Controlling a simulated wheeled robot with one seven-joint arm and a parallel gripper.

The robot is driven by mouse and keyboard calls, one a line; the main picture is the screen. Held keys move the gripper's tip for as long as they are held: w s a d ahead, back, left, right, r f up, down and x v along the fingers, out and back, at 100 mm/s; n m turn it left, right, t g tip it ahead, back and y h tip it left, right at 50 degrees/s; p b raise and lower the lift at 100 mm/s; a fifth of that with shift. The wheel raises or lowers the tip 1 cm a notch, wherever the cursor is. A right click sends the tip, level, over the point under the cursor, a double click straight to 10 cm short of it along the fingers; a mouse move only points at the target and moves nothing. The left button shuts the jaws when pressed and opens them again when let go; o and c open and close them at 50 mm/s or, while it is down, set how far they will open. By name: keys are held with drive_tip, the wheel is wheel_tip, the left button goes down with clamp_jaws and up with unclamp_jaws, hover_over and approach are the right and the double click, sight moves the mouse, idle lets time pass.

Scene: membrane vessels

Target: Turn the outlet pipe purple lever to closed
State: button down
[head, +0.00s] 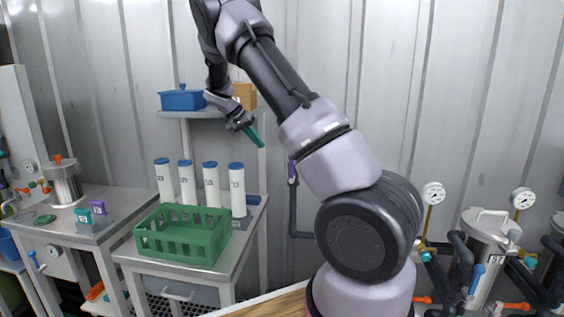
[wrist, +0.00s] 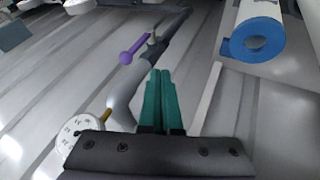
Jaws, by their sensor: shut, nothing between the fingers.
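The purple lever (wrist: 133,50) shows in the wrist view, up and to the left of my fingertips, with a round knob at one end. It joins a small valve on the grey outlet pipe (wrist: 172,38). In the head view the lever (head: 292,172) is on the pipe (head: 293,215) by the back wall, partly hidden by my arm. My gripper (head: 257,141) has teal fingers, shut and empty, in the air left of the lever. The fingers (wrist: 158,75) also show in the wrist view, apart from the lever.
A green crate (head: 184,238) and several white cylinders with blue caps (head: 238,190) stand on the metal table at left. A shelf (head: 205,114) holds a blue bin (head: 182,99). A gauge (wrist: 82,139) is near the pipe. Metal vessels (head: 488,250) stand at right.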

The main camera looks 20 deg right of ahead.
drive_tip(key=s+d+f, duration=0.1)
drive_tip(key=d+f, duration=0.7)
drive_tip(key=d, duration=0.1)
drive_tip(key=shift+s+d+f, duration=0.15)
drive_tip(key=shift+s, duration=0.05)
drive_tip(key=shift+d, duration=0.1)
idle(0.3)
drive_tip(key=shift+s+d, duration=0.15)
drive_tip(key=shift+s, duration=0.05)
